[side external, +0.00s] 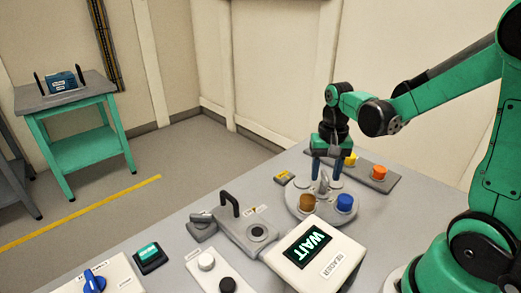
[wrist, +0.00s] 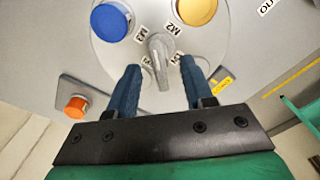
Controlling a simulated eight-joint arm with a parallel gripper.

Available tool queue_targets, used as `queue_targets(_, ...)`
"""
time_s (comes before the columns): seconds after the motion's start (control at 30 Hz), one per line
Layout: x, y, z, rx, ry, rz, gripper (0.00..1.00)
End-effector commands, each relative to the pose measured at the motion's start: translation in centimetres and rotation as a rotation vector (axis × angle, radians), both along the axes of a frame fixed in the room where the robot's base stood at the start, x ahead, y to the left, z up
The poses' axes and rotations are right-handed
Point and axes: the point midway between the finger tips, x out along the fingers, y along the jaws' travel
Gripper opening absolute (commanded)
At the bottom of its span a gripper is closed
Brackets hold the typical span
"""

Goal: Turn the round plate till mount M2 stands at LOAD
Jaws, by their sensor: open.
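The round plate (side external: 322,213) lies on the bench, and it fills the upper middle of the wrist view (wrist: 135,55). It carries a brown-tan cap (wrist: 195,8) beside the M2 label (wrist: 172,28) and a blue cap (wrist: 110,22) beside the M3 label (wrist: 138,36). A grey handle (wrist: 160,47) stands at its centre. My gripper (wrist: 160,64) is open, its blue fingers on either side of the handle; I cannot tell whether they touch it. In the side view my gripper (side external: 326,182) is low over the plate. I cannot read a LOAD mark for certain; a white label (wrist: 267,6) is cut off.
A reader (side external: 313,248) showing WAIT stands in front of the plate. A grey fixture with a black handle (side external: 229,203) is to its left. Behind, a grey strip holds a yellow knob (side external: 350,158) and an orange knob (side external: 379,171).

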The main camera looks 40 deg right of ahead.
Motion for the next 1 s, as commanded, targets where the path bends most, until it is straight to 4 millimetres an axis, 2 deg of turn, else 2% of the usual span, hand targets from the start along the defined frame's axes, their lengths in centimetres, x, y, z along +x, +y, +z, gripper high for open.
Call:
queue_targets(0.23, 0.01, 0.01, -0.09, 0.000, 0.000, 0.001, 0.46)
queue_targets(0.27, 0.01, 0.01, -0.08, 0.000, 0.000, 0.001, 0.40)
queue_targets(0.4, 0.00, 0.01, -0.08, 0.000, 0.000, 0.001, 0.01)
queue_targets(1.0, 0.01, 0.02, -0.05, 0.001, -0.001, 0.001, 0.00)
